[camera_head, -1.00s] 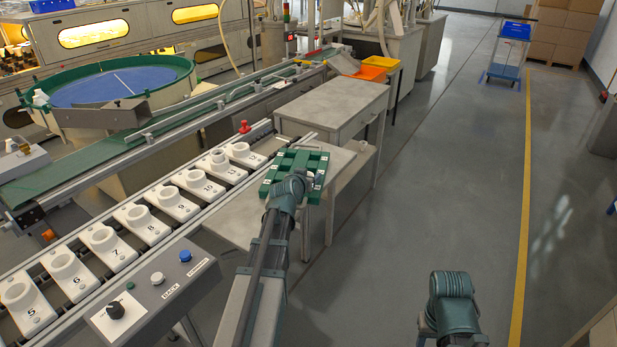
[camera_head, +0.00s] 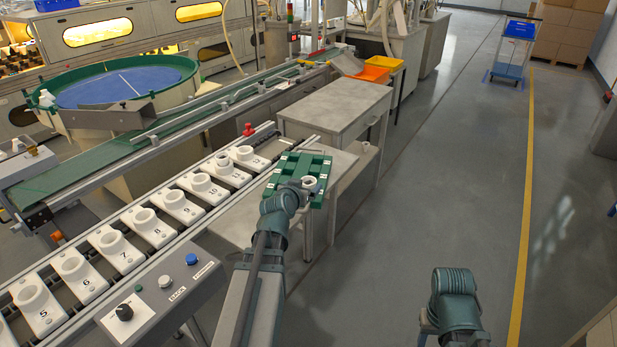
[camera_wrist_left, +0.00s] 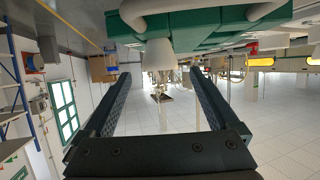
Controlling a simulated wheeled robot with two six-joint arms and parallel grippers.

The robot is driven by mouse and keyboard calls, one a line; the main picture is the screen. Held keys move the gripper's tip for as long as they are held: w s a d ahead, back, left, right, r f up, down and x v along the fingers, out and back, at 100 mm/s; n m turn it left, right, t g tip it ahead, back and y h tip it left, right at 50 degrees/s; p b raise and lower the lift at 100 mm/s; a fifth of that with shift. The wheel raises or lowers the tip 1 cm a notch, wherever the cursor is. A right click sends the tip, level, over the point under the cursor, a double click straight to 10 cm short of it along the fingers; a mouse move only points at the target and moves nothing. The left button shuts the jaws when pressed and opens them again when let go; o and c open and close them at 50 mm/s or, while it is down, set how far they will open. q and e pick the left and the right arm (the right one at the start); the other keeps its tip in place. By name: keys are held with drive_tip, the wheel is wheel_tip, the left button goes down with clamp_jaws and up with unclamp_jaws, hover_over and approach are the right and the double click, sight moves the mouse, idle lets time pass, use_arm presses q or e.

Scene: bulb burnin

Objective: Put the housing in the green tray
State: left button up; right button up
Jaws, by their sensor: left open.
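The green tray (camera_head: 318,160) lies on a small table beside the conveyor. A white ring-topped housing (camera_head: 309,183) sits at the tray's near right part. In the left wrist view, which is upside down, the tray (camera_wrist_left: 225,28) crosses the top and a pale tapered piece (camera_wrist_left: 158,55), apparently the housing, stands out from it. My left gripper (camera_wrist_left: 159,80) is open, its fingers to either side of that piece in the picture; I see no contact. In the head view my left wrist hides part of the tray's near side. My right arm shows at lower right, its fingers out of sight.
Numbered white holders (camera_head: 146,222) line the conveyor, with a control box (camera_head: 165,290) at its near side. A grey cabinet (camera_head: 340,105) stands just behind the tray's table. An orange bin (camera_head: 372,73) is farther back. The floor right of the table is clear.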

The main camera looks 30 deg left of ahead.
use_arm(q)
drive_tip(key=p+v, duration=0.1)
drive_tip(key=v, duration=0.3)
drive_tip(key=s+d+f+m+g+h, duration=0.1)
drive_tip(key=d+f+g+h, duration=0.15)
drive_tip(key=d, duration=0.55)
drive_tip(key=s+d+f+m+g+h, duration=0.1)
drive_tip(key=d+f+m+g, duration=0.1)
drive_tip(key=d+f, duration=0.35)
drive_tip(key=s+d+f+m+g+h, duration=0.1)
drive_tip(key=s+d+f+g, duration=0.1)
drive_tip(key=d, duration=0.7)
drive_tip(key=s+d+f+m+g+y, duration=0.2)
drive_tip(key=s+d+g, duration=0.5)
drive_tip(key=s, duration=0.8)
drive_tip(key=d+f+y, duration=0.1)
drive_tip(key=d, duration=0.2)
drive_tip(key=shift+d+f, duration=0.2)
drive_tip(key=shift+d, duration=0.2)
drive_tip(key=shift+r, duration=0.1)
